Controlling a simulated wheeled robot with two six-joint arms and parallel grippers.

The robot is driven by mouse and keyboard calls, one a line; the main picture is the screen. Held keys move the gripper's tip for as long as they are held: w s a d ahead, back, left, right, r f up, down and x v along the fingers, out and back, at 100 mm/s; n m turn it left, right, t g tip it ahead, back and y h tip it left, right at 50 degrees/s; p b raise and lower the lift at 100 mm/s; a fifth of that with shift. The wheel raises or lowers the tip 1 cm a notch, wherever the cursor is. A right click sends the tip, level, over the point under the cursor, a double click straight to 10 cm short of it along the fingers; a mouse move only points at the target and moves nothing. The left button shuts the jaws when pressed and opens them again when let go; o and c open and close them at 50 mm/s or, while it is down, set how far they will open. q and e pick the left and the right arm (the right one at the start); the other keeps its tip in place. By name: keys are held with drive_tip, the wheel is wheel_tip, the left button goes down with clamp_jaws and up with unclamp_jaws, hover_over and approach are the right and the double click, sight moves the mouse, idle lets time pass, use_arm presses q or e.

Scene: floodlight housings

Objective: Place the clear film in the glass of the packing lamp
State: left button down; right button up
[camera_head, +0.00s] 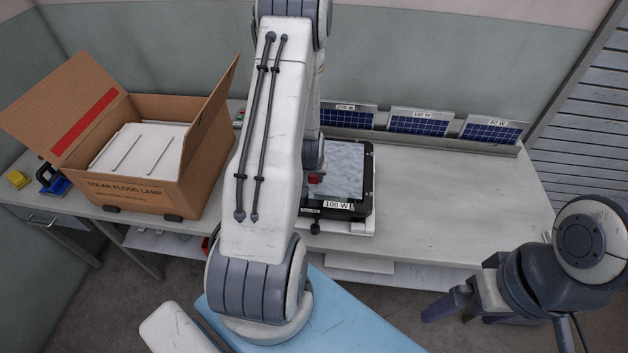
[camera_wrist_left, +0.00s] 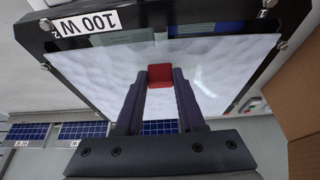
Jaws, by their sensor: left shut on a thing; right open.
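The packing lamp (camera_head: 368,190) has a black frame, a "100 W" label and a pale mottled glass (camera_head: 345,165). It lies on the bench at the centre, partly behind my left arm. In the left wrist view, the lamp (camera_wrist_left: 165,17) fills the upper part. My left gripper (camera_wrist_left: 160,78) is shut on the red tab (camera_wrist_left: 160,76) of the clear film, over the glass. The film's outline blends with the glass; I cannot tell whether it touches it. The red tab also shows in the head view (camera_head: 315,179). My right gripper (camera_head: 466,310) is open and empty, in front of the bench.
An open cardboard box (camera_head: 135,190) with white panels stands on the bench at the left. Solar panels (camera_head: 420,121) with watt labels line the back. A yellow object (camera_head: 17,179) lies far left. The bench right of the lamp (camera_head: 460,205) is clear.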

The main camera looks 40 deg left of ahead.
use_arm(q)
drive_tip(key=shift+f, duration=1.05)
drive_tip(key=c, duration=0.9)
unclamp_jaws()
drive_tip(key=shift+f, duration=0.15)
drive_tip(key=o, duration=0.4)
drive_tip(key=shift+r, duration=0.3)
drive_tip(key=b+v, duration=0.1)
drive_tip(key=v, duration=1)
drive_tip(key=shift+s+d+r, duration=0.1)
drive_tip(key=shift+d+r, duration=0.05)
drive_tip(key=shift+r, duration=0.15)
